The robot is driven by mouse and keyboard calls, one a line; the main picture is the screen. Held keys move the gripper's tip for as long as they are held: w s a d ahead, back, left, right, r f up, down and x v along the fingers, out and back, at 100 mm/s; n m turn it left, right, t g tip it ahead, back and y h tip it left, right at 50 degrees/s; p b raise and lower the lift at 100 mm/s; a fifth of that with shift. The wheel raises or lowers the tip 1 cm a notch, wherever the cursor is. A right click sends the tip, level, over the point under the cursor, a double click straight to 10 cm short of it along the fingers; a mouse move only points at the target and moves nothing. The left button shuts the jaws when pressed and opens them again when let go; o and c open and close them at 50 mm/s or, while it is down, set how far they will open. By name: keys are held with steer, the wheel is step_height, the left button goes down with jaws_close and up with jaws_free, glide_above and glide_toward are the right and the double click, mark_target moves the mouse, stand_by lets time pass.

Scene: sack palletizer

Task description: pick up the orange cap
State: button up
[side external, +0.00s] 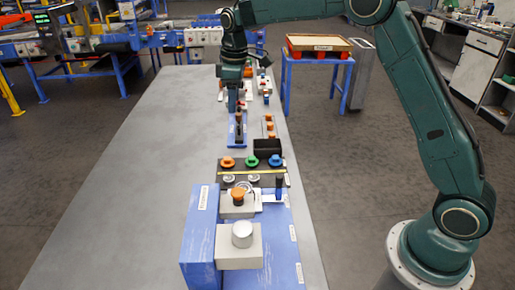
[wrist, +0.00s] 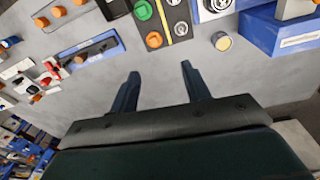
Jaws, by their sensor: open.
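An orange cap (side external: 228,162) sits on a dark panel (side external: 256,168) in a row with a green cap (side external: 252,161) and a blue cap (side external: 275,160). In the wrist view the orange cap (wrist: 154,39) lies just beyond my fingertips, with the green cap (wrist: 143,10) beside it. Other orange round pieces also show, such as one on a grey box (side external: 238,195). My gripper (side external: 237,106) is above the bench near a blue tray, farther from the side camera than the panel. In the wrist view its fingers (wrist: 160,73) are apart with nothing between them.
The blue tray (wrist: 117,49) holds a dark tool. A grey box with a silver knob (side external: 242,233) and a blue block (side external: 199,235) stand at the near end. The bench's left side (side external: 130,185) is clear.

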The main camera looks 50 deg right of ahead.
steer(key=n+g, duration=0.1)
steer(key=n, duration=0.1)
glide_above(227, 158)
step_height(227, 158, down, 9)
steer(key=shift+s+a, duration=0.1)
steer(key=shift+a, duration=0.05)
steer(key=shift+f, duration=0.1)
steer(key=shift+f, duration=4.15)
steer(key=shift+f, duration=2.6)
